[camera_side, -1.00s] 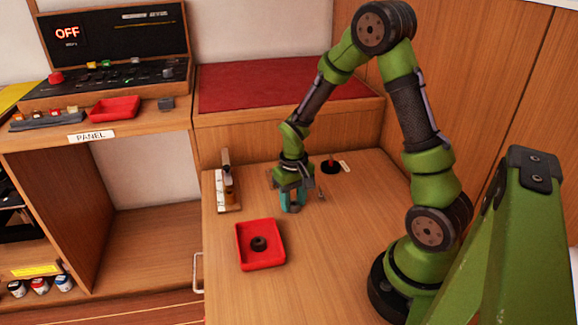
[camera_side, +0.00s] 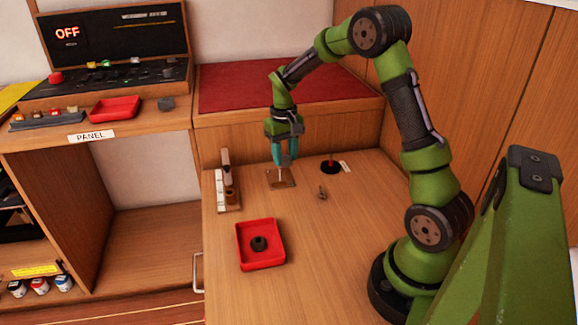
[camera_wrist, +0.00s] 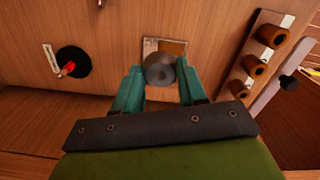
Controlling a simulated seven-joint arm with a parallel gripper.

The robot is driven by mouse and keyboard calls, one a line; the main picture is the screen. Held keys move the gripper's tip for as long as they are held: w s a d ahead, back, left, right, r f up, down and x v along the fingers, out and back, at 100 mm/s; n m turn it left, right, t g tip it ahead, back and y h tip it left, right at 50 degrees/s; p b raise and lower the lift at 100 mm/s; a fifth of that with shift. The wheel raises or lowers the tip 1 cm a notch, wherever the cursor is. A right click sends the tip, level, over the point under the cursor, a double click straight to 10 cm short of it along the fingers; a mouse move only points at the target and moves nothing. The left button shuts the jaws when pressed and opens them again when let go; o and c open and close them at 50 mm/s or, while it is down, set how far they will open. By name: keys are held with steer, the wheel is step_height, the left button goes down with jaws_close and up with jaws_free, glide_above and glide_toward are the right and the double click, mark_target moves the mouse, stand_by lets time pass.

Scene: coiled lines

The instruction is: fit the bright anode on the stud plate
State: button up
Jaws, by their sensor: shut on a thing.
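My gripper (camera_side: 284,150) is shut on the bright anode, a round grey metal piece (camera_wrist: 159,70) seen between the teal fingertips (camera_wrist: 160,88) in the wrist view. In the side view the fingers largely hide it. The stud plate (camera_side: 288,183) is a small brownish square with a thin upright stud, lying on the bench below my gripper. The fingertips are above the plate, apart from its surface. In the wrist view the plate (camera_wrist: 178,47) shows behind the anode, which hides the stud.
A red tray (camera_side: 276,262) in front holds a dark ring (camera_side: 259,244). A rack (camera_side: 222,192) with brown cylinders stands left of the plate. The front right bench is clear.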

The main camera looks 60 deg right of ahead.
steer(key=w+d, duration=0.1)
steer(key=w+d+r, duration=0.1)
steer(key=w, duration=0.1)
steer(key=shift+n, duration=0.4)
steer(key=shift+f, duration=2.25)
steer(key=shift+f, duration=1.9)
steer(key=o, duration=1.2)
steer(key=shift+r, duration=3.05)
